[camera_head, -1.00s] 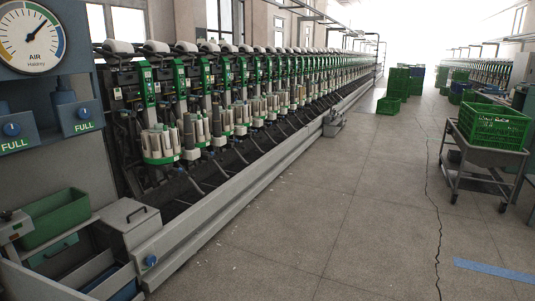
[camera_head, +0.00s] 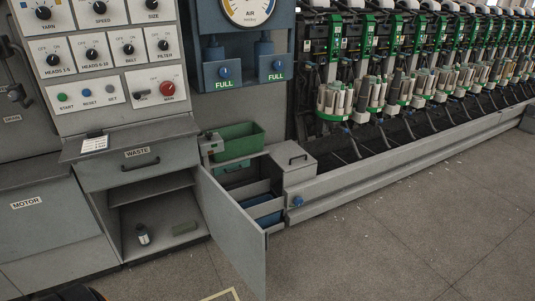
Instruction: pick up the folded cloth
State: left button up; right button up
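A small flat grey-green item (camera_head: 185,228), which looks like the folded cloth, lies on the floor of the open cabinet (camera_head: 165,254) under the waste drawer. It is small in the view, so I cannot make out its folds. A small dark bottle (camera_head: 143,234) with a pale label stands to its left. Neither of my grippers shows clearly. A dark rounded shape cuts into the bottom left edge, and I cannot tell what it is.
The cabinet door (camera_head: 231,232) stands open, jutting forward on the right. The waste drawer (camera_head: 140,165) is above, with a small pale item (camera_head: 95,143) on the ledge. A green bin (camera_head: 238,142) and grey box (camera_head: 290,163) are to the right.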

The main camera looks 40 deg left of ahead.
aim_at(182, 228)
jog(key=i+u, duration=0.1)
jog(key=u, duration=1.3)
jog(key=i+l+u, duration=0.2)
jog(key=u, duration=0.15)
jog(key=i+l+u, duration=0.3)
jog(key=l+u, duration=0.35)
jog(key=i+l+u, duration=0.15)
jog(key=l+u, duration=0.15)
jog(key=l, duration=0.15)
jog(key=l+u, duration=0.35)
jog(key=l, duration=0.85)
jog(key=i+l, duration=0.15)
jog(key=l, duration=0.75)
jog(key=j, duration=0.6)
jog(key=k+j, duration=0.15)
jog(key=j, duration=0.45)
jog(key=j+z, duration=0.1)
jog(key=j, duration=0.5)
jog(key=i+j, duration=0.15)
jog(key=j, duration=0.15)
jog(key=i+j+z, duration=0.1)
jog(key=j, duration=0.2)
jog(key=i+j, duration=0.2)
jog(key=i+j+z, duration=0.1)
jog(key=j, duration=0.35)
jog(key=i+j, duration=0.2)
jog(key=j+z, duration=0.05)
jog(key=j, duration=0.05)
